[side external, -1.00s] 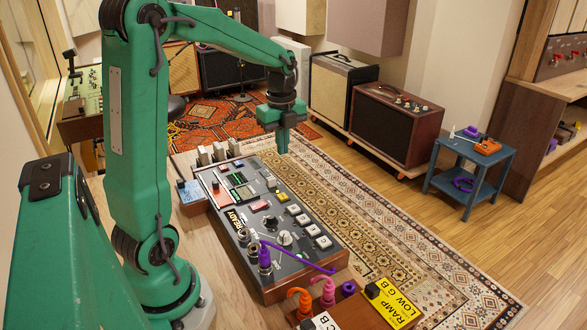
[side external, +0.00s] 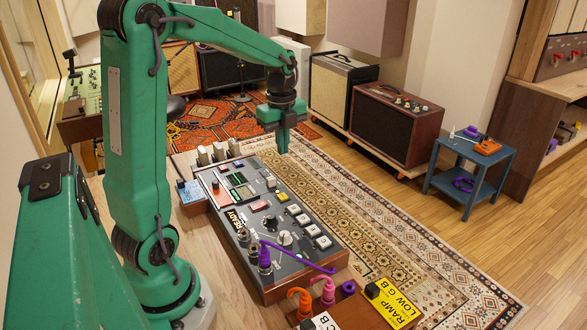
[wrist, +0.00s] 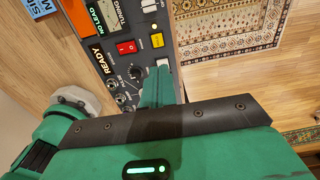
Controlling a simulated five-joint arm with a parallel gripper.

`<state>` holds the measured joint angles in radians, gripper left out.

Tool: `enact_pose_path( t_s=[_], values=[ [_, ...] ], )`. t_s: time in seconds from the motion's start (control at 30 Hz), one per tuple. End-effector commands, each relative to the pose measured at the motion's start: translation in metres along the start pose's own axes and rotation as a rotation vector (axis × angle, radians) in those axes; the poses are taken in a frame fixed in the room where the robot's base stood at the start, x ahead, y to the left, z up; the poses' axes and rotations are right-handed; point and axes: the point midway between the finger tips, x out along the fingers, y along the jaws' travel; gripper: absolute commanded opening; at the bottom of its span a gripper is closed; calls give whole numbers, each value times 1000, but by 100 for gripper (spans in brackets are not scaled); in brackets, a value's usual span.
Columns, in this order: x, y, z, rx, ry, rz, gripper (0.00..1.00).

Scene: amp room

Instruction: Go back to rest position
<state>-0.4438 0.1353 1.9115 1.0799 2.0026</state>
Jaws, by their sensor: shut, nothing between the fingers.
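My green gripper (side external: 283,142) hangs at the end of my arm, pointing down, above the far right side of the grey control panel (side external: 265,205). It is shut and holds nothing. It appears apart from the panel, with a gap below it. In the wrist view my gripper (wrist: 160,72) shows as a green narrow shape in front of the panel (wrist: 118,68), which carries a READY label, a red switch and a yellow button. The gripper hides part of the panel's lower edge there.
A purple cable (side external: 300,261) runs across the panel's near end. A box with orange and pink plugs and a yellow label (side external: 397,303) stands at the front. Amplifiers (side external: 395,125) stand at the back right. A blue side table (side external: 470,165) stands right. The patterned rug (side external: 360,205) is clear.

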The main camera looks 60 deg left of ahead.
Motion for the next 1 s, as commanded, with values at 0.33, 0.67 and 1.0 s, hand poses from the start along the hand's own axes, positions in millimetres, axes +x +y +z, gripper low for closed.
enact_pose_path(
  t_s=[0.33, 0.67, 1.0],
  values=[
    [-22, 12, -32, -208, -17, -68, 0],
    [-48, 40, -79, -564, 6, -183, 0],
    [-62, 74, -120, -935, 99, -292, 0]
  ],
)
